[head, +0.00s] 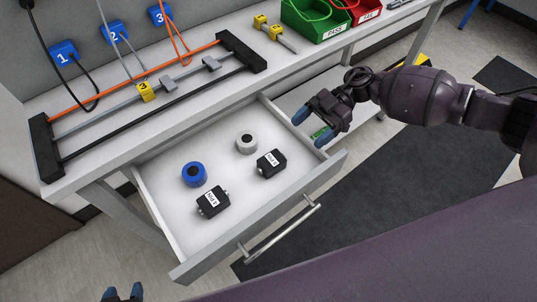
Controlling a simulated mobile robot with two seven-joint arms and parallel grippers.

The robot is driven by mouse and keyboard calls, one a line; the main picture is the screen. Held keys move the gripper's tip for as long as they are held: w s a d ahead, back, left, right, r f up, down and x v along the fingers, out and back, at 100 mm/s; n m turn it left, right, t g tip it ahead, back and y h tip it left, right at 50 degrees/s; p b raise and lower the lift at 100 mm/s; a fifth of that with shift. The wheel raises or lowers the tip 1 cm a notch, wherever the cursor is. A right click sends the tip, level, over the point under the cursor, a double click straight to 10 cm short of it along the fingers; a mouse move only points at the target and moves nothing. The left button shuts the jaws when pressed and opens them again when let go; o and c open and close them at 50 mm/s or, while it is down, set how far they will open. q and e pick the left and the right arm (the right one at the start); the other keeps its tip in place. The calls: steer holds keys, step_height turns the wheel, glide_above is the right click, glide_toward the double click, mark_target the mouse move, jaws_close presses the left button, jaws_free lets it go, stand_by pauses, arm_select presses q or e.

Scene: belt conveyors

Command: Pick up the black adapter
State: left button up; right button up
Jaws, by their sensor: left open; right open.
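Two small black adapters with white labels lie in the open white drawer. One black adapter (212,203) is near the drawer's front left, and the other black adapter (271,164) is further right. My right gripper (311,127) is open above the drawer's right edge, to the right of and apart from both adapters. A small green item shows by its fingertips; I cannot tell what it is. My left gripper (123,293) is at the bottom left edge, open, with only its fingertips in view, outside the drawer.
A blue ring-shaped roll (195,174) and a grey one (247,143) share the drawer (164,215). Its front has a metal handle (282,232). The bench above holds a cable frame (43,146), a green PASS bin (320,32) and a red FAIL bin (368,15).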

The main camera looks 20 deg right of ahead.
mark_target(281, 154)
steer(key=x, duration=0.9)
steer(key=shift+s+a+r, duration=0.1)
steer(key=shift+s+a, duration=0.15)
steer(key=shift+a, duration=0.1)
steer(key=c, duration=1)
steer(key=shift+r, duration=0.1)
